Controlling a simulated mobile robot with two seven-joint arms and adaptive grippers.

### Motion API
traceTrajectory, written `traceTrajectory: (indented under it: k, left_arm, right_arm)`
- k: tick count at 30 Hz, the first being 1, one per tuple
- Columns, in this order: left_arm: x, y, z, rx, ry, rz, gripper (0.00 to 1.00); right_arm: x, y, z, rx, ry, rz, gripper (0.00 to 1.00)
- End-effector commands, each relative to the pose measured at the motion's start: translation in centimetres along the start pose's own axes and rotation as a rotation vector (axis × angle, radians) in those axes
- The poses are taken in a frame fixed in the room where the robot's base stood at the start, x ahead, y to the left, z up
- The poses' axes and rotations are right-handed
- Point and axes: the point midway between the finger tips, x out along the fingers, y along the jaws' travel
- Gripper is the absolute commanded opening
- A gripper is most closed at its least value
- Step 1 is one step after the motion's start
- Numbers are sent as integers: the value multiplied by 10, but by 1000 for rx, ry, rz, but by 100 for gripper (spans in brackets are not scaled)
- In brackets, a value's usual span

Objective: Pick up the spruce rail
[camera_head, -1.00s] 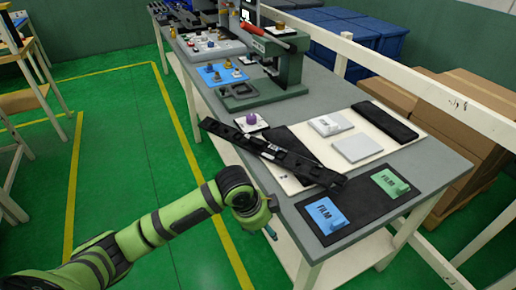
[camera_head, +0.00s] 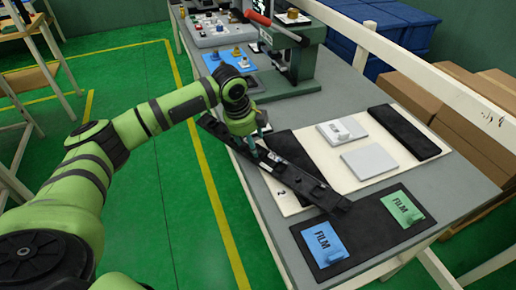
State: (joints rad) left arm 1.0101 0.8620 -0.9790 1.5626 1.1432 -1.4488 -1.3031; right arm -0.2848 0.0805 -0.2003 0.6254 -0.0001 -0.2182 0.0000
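A long, nearly black rail (camera_head: 298,172), which I take to be the spruce rail, lies diagonally across the front left edge of the table. Its far end sticks out past the edge, and its near end reaches the dark film mat. My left gripper (camera_head: 257,149) points down at the rail, left of its middle. The fingertips are at or very near the rail, but whether they close on it is too small to tell. My forearm and gripper hide part of the rail and the table behind it. My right gripper is out of view.
The dark mat (camera_head: 385,239) holds a blue film block (camera_head: 325,244) and a green film block (camera_head: 402,209). A cream board (camera_head: 335,165) carries pale grey plates (camera_head: 369,161) and a black bar (camera_head: 405,130). A green press (camera_head: 295,60) stands behind. Green floor lies left.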

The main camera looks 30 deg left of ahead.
Motion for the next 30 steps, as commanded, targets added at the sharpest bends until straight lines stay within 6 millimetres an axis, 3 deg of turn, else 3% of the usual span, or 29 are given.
traceTrajectory:
  k: [1, 3, 6, 8, 14, 17, 18, 22, 30]
  left_arm:
    - [5, 1, 1, -2, 0, 4, 61]
    - [15, 1, 3, -2, 0, 5, 61]
    - [32, 2, 3, -1, 1, 4, 61]
    - [39, 2, 4, -1, 0, 3, 61]
    - [46, 2, 4, 1, -2, 0, 61]
    - [46, 2, 4, 1, -2, 0, 61]
    - [46, 2, 4, 1, -2, 0, 53]
    - [46, 2, 4, 1, -1, 0, 1]
    - [45, 1, 4, 0, -1, -3, 0]
  right_arm:
    - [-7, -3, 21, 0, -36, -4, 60]
    - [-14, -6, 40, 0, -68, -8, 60]
    - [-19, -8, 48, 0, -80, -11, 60]
    - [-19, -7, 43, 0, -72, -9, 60]
    - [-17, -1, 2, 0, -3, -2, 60]
    - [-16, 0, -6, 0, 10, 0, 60]
    - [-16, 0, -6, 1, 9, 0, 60]
    - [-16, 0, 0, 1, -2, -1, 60]
    - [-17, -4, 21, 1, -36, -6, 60]
